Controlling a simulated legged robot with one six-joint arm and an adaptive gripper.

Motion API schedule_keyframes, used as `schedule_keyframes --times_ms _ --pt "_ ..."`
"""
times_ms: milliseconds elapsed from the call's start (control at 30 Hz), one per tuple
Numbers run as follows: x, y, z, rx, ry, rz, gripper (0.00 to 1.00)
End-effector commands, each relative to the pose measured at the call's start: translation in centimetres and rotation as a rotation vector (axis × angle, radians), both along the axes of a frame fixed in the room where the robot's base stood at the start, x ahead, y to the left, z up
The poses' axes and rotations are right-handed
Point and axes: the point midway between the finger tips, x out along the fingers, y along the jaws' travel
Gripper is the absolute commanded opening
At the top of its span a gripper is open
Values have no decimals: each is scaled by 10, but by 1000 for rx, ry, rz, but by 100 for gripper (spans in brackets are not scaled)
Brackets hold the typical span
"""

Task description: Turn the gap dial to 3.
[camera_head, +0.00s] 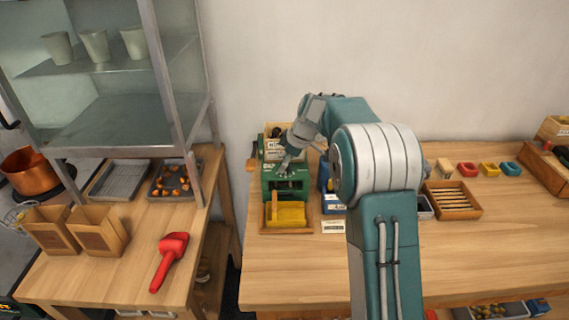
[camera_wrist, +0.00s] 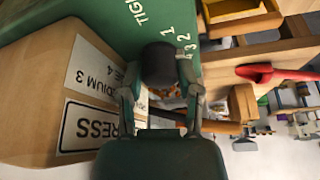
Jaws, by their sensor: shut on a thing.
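The gap dial is a dark round knob (camera_wrist: 159,64) on the green machine (camera_wrist: 108,20) in the wrist view. Printed numbers 1 to 4 curve around its right side, beside part of the word "TIGHT". My gripper (camera_wrist: 158,84) is shut on the knob, one finger on each side. No pointer mark on the knob can be made out, so its setting cannot be told. In the head view my gripper (camera_head: 286,165) reaches down to the green machine (camera_head: 270,182), and the dial is hidden there.
A wooden block with "MEDIUM" and "PRESS" labels (camera_wrist: 52,82) sits close on the left in the wrist view. A yellow tray (camera_head: 286,214) stands before the machine. A red scoop (camera_head: 171,258) lies on the left table. The bench's front is clear.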

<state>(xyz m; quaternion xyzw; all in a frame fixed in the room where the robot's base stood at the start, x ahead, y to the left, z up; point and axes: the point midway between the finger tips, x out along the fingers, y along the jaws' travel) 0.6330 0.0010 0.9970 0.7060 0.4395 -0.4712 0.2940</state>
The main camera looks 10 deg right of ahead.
Motion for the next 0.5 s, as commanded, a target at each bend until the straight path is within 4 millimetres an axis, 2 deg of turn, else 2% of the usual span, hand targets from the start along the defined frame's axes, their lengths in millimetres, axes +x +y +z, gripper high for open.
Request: schedule_keyframes --times_ms 133,167,200,233,500 --pt "-1 -1 -5 -2 9 0 0" --pt "-1 -1 -5 -2 9 0 54" --pt "-1 -1 -5 -2 9 0 71" --pt "-1 -1 -5 -2 8 0 79" --pt "0 -1 0 -2 -3 -2 79"
